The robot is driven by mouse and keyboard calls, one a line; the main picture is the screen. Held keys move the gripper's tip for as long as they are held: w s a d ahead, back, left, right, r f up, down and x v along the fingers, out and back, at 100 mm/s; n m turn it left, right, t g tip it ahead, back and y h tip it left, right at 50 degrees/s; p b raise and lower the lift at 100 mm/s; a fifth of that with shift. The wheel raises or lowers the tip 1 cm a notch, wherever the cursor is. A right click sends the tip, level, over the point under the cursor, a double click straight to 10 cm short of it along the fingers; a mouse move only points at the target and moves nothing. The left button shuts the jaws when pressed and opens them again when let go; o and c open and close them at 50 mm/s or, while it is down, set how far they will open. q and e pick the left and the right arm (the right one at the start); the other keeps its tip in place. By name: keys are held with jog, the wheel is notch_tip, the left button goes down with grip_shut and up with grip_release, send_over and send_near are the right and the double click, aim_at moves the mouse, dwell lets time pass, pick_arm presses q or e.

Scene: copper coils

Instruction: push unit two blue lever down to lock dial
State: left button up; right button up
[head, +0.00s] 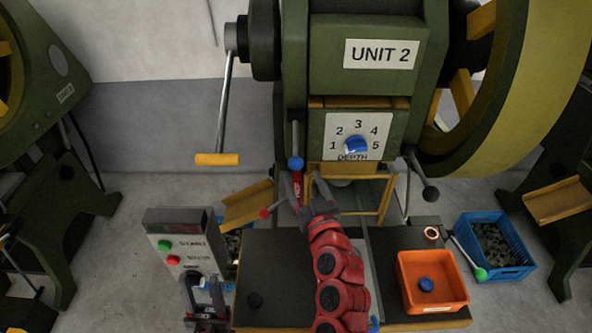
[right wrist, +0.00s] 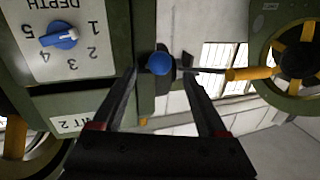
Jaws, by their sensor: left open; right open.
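In the right wrist view the knob (right wrist: 160,63) shows between the tips of my right gripper (right wrist: 160,75), which is open and empty; contact cannot be told. In the head view my right gripper (head: 312,185) is just below the knob. The dial (right wrist: 60,37) has its white pointer toward the 1 side. My left gripper (head: 205,295) is open, low beside the control box.
The control box (head: 180,240) has green and red buttons. An orange tray (head: 432,304) holds a blue disc on the table. A crank with a yellow handle (head: 217,159) hangs left of the press. A black ball lever (head: 431,194) is at right.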

aim_at(298, 168)
jog(key=p+x, duration=0.1)
jog(key=x, duration=0.5)
jog(key=shift+r, duration=0.15)
jog(key=shift+w+a, duration=0.2)
jog(key=shift+w, duration=0.15)
grip_shut()
dwell(1.0)
